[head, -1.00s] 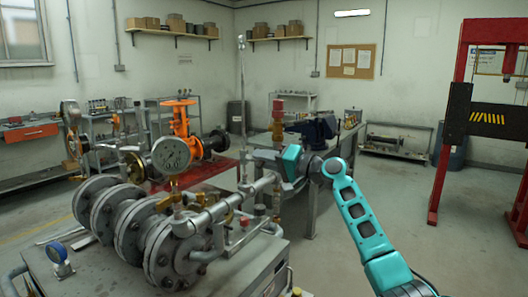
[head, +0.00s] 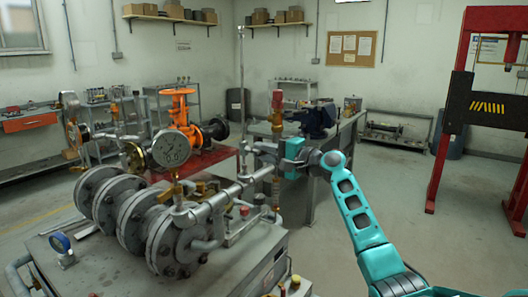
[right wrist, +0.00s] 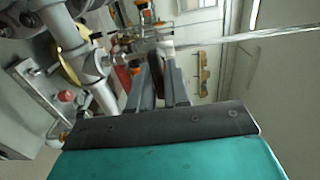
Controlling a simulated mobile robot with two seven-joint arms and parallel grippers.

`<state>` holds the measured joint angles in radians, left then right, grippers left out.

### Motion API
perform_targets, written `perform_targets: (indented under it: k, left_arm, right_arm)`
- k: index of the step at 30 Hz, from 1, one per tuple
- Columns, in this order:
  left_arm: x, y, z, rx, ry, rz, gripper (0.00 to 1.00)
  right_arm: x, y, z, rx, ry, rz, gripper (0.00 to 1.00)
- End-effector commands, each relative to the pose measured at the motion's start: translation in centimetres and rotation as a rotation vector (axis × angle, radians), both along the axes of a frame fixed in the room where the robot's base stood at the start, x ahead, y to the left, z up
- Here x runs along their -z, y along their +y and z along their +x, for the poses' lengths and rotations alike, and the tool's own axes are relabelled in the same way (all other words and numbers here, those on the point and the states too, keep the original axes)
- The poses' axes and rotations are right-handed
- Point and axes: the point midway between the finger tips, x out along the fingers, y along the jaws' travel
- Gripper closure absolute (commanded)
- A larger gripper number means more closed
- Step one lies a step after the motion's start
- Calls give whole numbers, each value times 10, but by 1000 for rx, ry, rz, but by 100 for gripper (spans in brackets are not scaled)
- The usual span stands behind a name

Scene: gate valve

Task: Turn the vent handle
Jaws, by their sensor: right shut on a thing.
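My right gripper (head: 265,153) is at the pipework on the right of the flanged assembly (head: 133,222), beside a tall thin vertical rod (head: 241,85). In the right wrist view its two dark fingers (right wrist: 164,62) reach forward and close on a small pale piece (right wrist: 166,46) at their tips. This piece seems to be the vent handle; the fingers hide most of it, so its turned angle cannot be told. A red-topped brass fitting (head: 277,112) stands upright just behind the gripper. My left gripper is not in view.
A round pressure gauge (head: 171,149) stands above the flanges, left of the gripper. A grey pipe (head: 217,201) runs close below it. A workbench (head: 345,135) with a dark vise (head: 318,117) is behind. A red press frame (head: 455,110) stands right; floor between is open.

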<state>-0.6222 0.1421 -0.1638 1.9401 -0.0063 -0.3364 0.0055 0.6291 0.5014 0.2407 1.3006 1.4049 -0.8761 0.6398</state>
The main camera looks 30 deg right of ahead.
Motion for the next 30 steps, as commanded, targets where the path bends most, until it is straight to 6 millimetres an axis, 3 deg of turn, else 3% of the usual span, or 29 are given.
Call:
perform_targets:
  k: [9, 10, 16, 25, 30]
  left_arm:
    - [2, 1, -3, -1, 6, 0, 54]
    - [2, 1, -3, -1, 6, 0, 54]
    - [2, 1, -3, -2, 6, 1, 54]
    - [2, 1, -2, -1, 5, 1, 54]
    - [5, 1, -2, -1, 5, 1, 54]
  right_arm:
    - [1, 0, 0, 0, 3, 6, 100]
    - [1, 0, 0, 0, 3, 6, 83]
    - [0, 0, 0, 0, 2, 5, 63]
    - [1, -1, -2, 0, 1, 3, 63]
    - [2, -9, -20, 2, 2, 0, 63]
